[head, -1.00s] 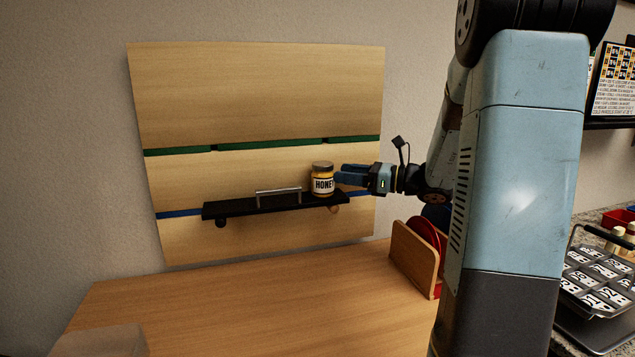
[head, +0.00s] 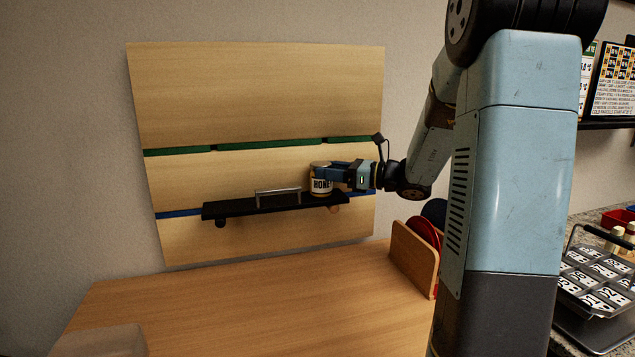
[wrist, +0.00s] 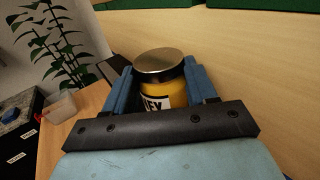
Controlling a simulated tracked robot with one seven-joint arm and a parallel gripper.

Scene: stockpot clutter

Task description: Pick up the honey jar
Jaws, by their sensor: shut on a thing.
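The honey jar (head: 320,184) has a yellow body, a gold lid and a label reading HONEY. It stands upright at the right end of a black wall shelf (head: 235,207). My gripper (head: 328,173) reaches it from the right, with its blue fingers on the jar. In the wrist view the jar (wrist: 163,87) sits between the two fingers of my gripper (wrist: 160,88), one on each side. The gripper is shut on the jar. The jar's lower part is hidden in the wrist view.
A silver handle (head: 278,193) stands on the shelf left of the jar. The shelf hangs on a wooden wall panel (head: 260,95). Below is a wooden counter (head: 250,300), mostly clear, with a wooden rack (head: 413,258) holding red plates at its right. A plant (wrist: 55,40) shows in the wrist view.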

